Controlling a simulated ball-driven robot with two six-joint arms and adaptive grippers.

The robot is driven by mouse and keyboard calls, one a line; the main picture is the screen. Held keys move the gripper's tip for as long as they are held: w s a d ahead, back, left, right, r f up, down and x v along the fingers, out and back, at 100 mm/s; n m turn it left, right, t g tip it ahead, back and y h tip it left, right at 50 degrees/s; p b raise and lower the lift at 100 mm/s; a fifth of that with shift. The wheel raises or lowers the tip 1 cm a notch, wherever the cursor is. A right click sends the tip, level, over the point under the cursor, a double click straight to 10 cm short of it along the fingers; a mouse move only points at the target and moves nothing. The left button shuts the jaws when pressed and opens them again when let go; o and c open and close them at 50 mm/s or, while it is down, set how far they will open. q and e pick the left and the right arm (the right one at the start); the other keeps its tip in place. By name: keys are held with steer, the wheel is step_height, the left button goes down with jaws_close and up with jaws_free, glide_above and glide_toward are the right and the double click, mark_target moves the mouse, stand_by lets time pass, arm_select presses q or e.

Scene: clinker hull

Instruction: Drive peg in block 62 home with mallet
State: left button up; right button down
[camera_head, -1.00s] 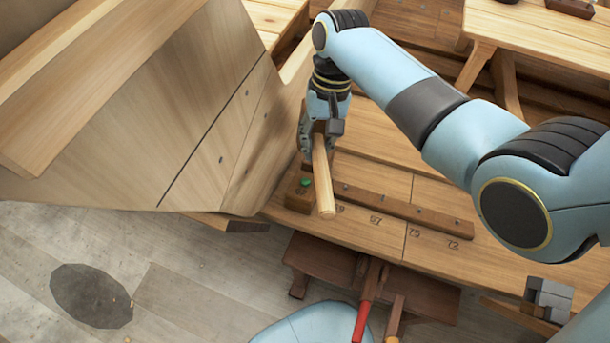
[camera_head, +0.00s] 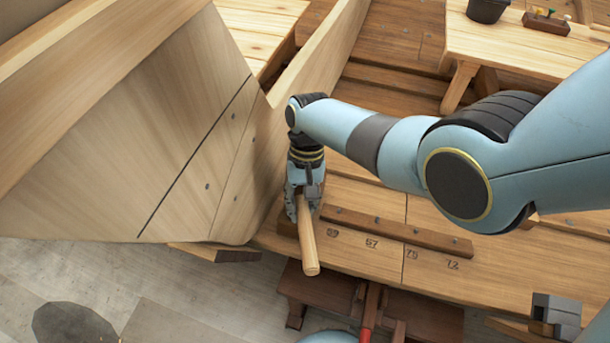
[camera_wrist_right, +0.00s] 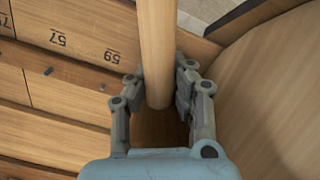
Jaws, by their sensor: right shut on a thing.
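My right gripper (camera_head: 303,200) is shut on a pale round wooden handle (camera_head: 307,240), which I take for the mallet's. The handle points toward the front, and I cannot make out a mallet head. In the right wrist view the handle (camera_wrist_right: 158,50) lies between the two fingers (camera_wrist_right: 158,95). A brown block (camera_head: 286,224) shows partly beside and behind the gripper, at the left end of the numbered plank. Its number cannot be read, and its peg is hidden. My left gripper is not in view.
A dark wooden strip (camera_head: 400,231) lies along the plank above the numbers 59, 57, 75 and 72. The large hull planking (camera_head: 190,130) rises close on the left. A dark stool (camera_head: 420,315) stands below, and a bench (camera_head: 530,45) at the back right.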

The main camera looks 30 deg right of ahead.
steer(key=v, duration=0.9)
steer(key=shift+s, duration=0.15)
steer(key=shift+s+f, duration=0.1)
steer(key=p+v, duration=0.3)
steer(key=shift+r, duration=0.25)
steer(key=shift+w+d+r+b, duration=0.1)
steer(key=shift+w+r+b, duration=0.1)
steer(key=shift+r+b, duration=0.15)
steer(key=shift+d+r, duration=0.1)
steer(key=shift+r, duration=0.3)
